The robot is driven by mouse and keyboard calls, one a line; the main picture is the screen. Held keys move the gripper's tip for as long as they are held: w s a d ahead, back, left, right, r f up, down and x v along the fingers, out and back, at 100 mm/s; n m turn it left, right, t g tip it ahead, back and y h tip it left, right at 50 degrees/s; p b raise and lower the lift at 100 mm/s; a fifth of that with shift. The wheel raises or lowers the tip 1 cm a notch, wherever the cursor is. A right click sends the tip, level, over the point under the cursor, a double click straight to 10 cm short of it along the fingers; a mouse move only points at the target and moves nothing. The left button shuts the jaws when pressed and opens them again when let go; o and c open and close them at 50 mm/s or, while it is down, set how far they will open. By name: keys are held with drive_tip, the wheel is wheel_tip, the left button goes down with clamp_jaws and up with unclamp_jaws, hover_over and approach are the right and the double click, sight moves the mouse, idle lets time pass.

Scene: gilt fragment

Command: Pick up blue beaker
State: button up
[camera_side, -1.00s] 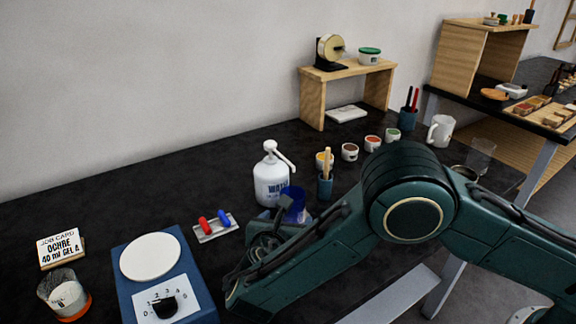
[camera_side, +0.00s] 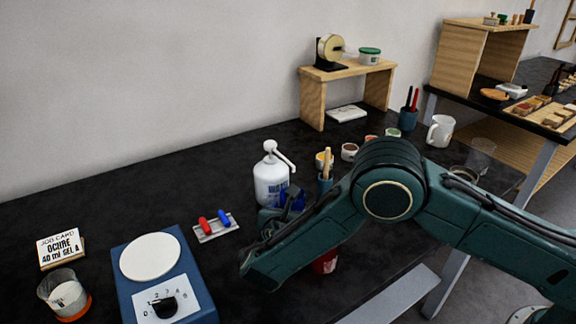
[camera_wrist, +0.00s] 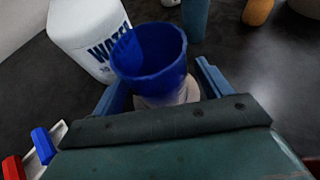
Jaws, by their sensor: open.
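The blue beaker (camera_wrist: 150,58) stands upright in the wrist view, with a pale lower part. My gripper (camera_wrist: 160,84) is open, with one finger on each side of the beaker. A gap shows by the right finger; whether the left finger touches is unclear. In the side view the beaker (camera_side: 294,198) is mostly hidden behind my gripper (camera_side: 281,206).
A white water pump bottle (camera_side: 270,182) stands close to the beaker; it also fills the upper left of the wrist view (camera_wrist: 85,30).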

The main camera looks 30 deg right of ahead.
drive_tip(key=shift+w+d+f, duration=0.15)
drive_tip(key=shift+w+d, duration=0.05)
drive_tip(key=shift+w, duration=0.05)
idle(0.3)
drive_tip(key=c, duration=1.2)
drive_tip(key=shift+r, duration=0.35)
drive_tip(key=shift+r, duration=1.35)
drive_tip(key=shift+s+a+r, duration=0.1)
drive_tip(key=shift+s+a, duration=6.1)
drive_tip(key=shift+a, duration=0.1)
